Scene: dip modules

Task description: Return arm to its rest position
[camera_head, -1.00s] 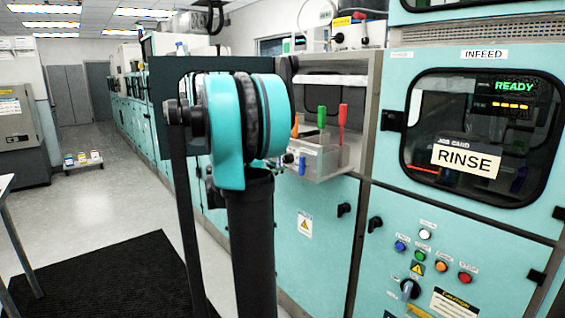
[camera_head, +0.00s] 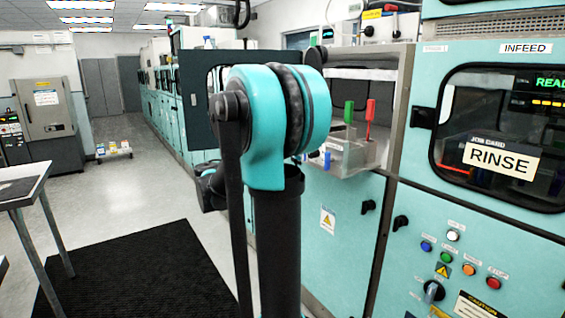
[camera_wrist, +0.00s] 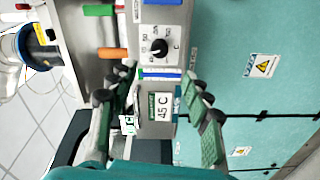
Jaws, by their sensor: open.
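My gripper (camera_wrist: 160,110) is open in the wrist view, with two dark fingers with green pads spread apart. Nothing is held between them. Beyond the fingers is a grey unit with a dial and a "45 C" label (camera_wrist: 162,107). In the head view my teal and black arm stands in the middle, in front of the machine's open bay. My gripper is not visible there.
A table (camera_head: 22,188) stands at left. A black mat (camera_head: 150,280) and open floor lie between.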

